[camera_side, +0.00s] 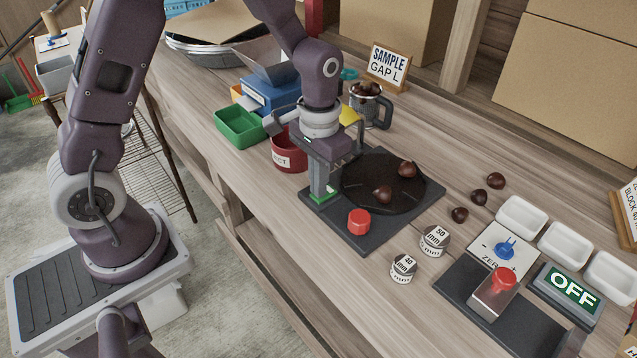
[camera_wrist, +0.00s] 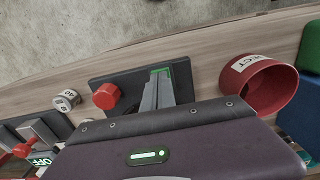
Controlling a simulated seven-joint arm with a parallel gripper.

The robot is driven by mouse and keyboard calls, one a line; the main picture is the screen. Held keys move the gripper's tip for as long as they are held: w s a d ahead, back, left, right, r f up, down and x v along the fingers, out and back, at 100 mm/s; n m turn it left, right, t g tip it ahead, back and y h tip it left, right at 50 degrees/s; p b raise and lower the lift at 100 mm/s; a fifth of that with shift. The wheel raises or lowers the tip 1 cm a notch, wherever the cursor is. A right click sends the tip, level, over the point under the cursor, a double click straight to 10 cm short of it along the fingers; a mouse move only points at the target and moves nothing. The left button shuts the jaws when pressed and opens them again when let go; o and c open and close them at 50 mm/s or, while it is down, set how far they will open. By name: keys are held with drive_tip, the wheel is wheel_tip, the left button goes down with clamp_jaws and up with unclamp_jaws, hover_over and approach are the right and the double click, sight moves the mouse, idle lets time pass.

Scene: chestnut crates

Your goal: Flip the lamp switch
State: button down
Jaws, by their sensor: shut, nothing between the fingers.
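My gripper (camera_side: 321,190) is shut and empty, pointing down over the left corner of a dark base plate (camera_side: 365,238). In the wrist view its fingers (camera_wrist: 158,88) are together beside a green patch on that plate; I cannot tell whether they touch it. A red-knobbed switch (camera_side: 503,280) with a metal block stands on a dark plate at the lower right, well away from my gripper. A sign reading OFF (camera_side: 573,288) sits beside it. The switch's red part (camera_wrist: 24,150) and the OFF sign (camera_wrist: 41,162) show at the wrist view's left edge.
A round dark plate (camera_side: 350,190) bears two chestnuts, with a red knob (camera_side: 359,222) in front. A red bin (camera_side: 287,157) and a green bin (camera_side: 240,127) are left.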

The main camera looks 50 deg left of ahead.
drive_tip(key=shift+f, duration=0.25)
drive_tip(key=shift+s+f, duration=0.15)
drive_tip(key=shift+f, duration=0.1)
idle(0.3)
drive_tip(key=shift+w+r, duration=0.3)
drive_tip(key=shift+w, duration=0.55)
wheel_tip(320, 180, up, 14)
